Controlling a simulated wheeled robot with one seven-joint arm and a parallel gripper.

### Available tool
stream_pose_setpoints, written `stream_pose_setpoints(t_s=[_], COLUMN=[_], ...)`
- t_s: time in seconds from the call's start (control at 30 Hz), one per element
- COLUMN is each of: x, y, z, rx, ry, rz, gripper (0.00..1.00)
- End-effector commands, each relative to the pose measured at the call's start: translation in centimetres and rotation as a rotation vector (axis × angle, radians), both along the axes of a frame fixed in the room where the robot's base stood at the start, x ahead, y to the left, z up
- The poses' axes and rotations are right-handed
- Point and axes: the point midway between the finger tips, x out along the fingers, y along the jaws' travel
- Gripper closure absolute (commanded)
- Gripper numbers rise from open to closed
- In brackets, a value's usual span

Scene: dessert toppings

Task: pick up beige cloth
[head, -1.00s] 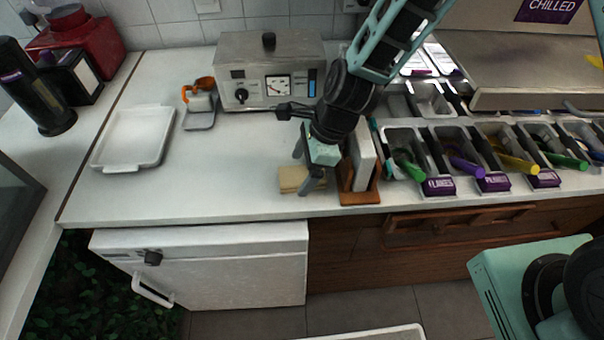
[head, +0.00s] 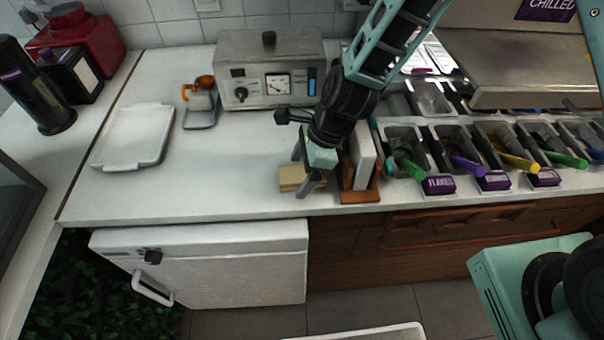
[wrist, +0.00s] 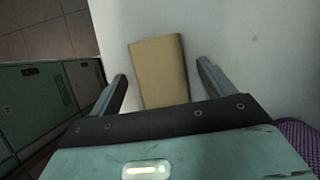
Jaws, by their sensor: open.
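The beige cloth (head: 290,178) lies folded on the white counter near its front edge, left of a wooden holder. My gripper (head: 299,176) is low over the counter at the cloth, its fingers hiding part of it. In the wrist view the cloth (wrist: 158,72) is a flat tan rectangle, tilted slightly. It shows between the two fingers of my gripper (wrist: 163,78), which stand wide apart with bare counter on each side of the cloth. I cannot tell whether the fingers touch the counter.
The wooden holder (head: 362,196) with upright white boards stands close right of my gripper. Topping bins with coloured handles (head: 465,166) line the right. A white tray (head: 128,160), an orange-topped item (head: 200,100) and a metal appliance (head: 268,70) stand further off. The left-middle counter is clear.

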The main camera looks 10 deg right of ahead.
Motion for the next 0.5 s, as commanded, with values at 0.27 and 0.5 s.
stream_pose_setpoints(t_s=[0.27,0.5], x=[0.00,0.01], y=[0.00,0.01], z=[0.00,0.01], rx=[0.000,0.000], ry=[0.000,0.000], rz=[0.000,0.001], gripper=[0.52,0.67])
